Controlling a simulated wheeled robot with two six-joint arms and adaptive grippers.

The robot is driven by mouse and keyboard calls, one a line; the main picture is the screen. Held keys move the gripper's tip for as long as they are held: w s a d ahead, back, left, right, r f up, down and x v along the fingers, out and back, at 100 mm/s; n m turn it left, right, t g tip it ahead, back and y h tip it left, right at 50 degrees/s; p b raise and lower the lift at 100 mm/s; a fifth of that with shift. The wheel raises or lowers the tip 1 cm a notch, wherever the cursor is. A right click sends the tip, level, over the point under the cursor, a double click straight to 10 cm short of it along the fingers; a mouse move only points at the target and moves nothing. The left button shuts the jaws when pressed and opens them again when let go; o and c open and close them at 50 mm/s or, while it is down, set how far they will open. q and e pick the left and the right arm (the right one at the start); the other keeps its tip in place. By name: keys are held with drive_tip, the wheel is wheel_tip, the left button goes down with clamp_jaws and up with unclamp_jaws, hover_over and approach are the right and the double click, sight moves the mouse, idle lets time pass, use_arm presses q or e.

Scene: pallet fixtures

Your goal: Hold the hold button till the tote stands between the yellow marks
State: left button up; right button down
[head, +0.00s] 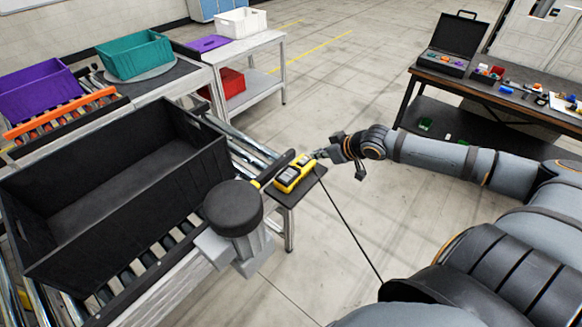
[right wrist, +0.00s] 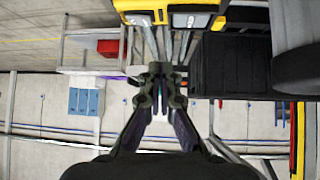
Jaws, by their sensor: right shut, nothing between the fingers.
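The black tote (head: 95,205) stands on a roller conveyor at the left of the head view. It also shows in the right wrist view (right wrist: 235,65). The yellow button box (head: 294,173) lies on a small dark shelf beside the conveyor. Its yellow edge shows at the top of the right wrist view (right wrist: 190,18). My right gripper (head: 322,153) is shut and empty, close to the far right end of the box. I cannot tell whether it touches the box. A small yellow piece (head: 255,184) shows by the conveyor rail; I cannot tell whether it is a mark. My left gripper is out of view.
A dark round-topped motor (head: 233,208) stands between tote and box. A teal tote (head: 134,54) and a purple tote (head: 40,88) stand behind. A bench (head: 500,95) with a black case stands at the back right. A cable runs from the box shelf to the floor.

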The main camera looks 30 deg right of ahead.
drive_tip(key=shift+n+g+y, duration=0.3)
drive_tip(key=shift+n+y, duration=0.1)
drive_tip(key=shift+n, duration=0.1)
drive_tip(key=a, duration=0.1)
drive_tip(key=s+a+r, duration=0.1)
drive_tip(key=a+r, duration=0.1)
drive_tip(key=a, duration=0.1)
drive_tip(key=shift+s, duration=0.35)
drive_tip(key=b, duration=0.4)
hover_over(284, 173)
drive_tip(key=s+d, duration=0.2)
drive_tip(key=s, duration=0.1)
drive_tip(key=f, duration=0.6)
drive_tip(key=shift+s+a, duration=0.2)
drive_tip(key=shift+a, duration=0.05)
drive_tip(key=f, duration=0.2)
drive_tip(key=f+p, duration=0.1)
drive_tip(key=shift+w+a+f, duration=0.15)
drive_tip(key=shift+w+f, duration=0.25)
drive_tip(key=shift+s+f+p, duration=0.15)
drive_tip(key=shift+f+p, duration=0.15)
drive_tip(key=shift+f, duration=0.3)
